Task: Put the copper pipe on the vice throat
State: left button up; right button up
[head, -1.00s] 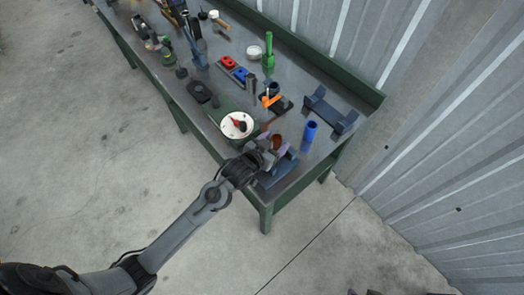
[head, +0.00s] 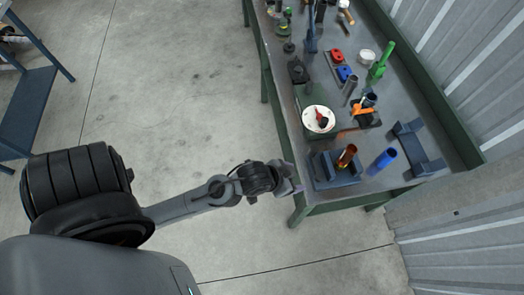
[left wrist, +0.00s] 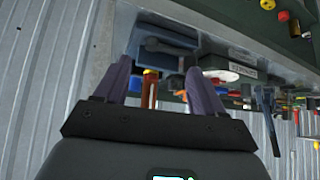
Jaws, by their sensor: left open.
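The copper pipe (head: 347,156) stands slightly tilted in the picture at the near blue vice block (head: 324,171), at the bench's near end. Its lower end is hidden by the block, so I cannot tell exactly how it sits. My left gripper (head: 297,184) is open and empty, just left of the block at the bench edge and apart from the pipe. In the left wrist view the copper pipe (left wrist: 150,90) shows beyond the gap between the two spread fingers. My right gripper is not in view.
A blue tube (head: 382,161) stands right of the copper pipe. A second blue bracket (head: 433,165) lies farther right. A white round container (head: 309,119) and an orange-handled tool (head: 362,113) are behind. The floor left of the bench is clear.

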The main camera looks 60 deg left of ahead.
pick_arm(q)
jog(key=s+a+f+g, duration=0.1)
jog(key=s+g, duration=0.3)
jog(key=s, duration=0.6)
jog(key=shift+s+a+y, duration=0.2)
jog(key=shift+s+y, duration=0.1)
jog(key=shift+s, duration=0.1)
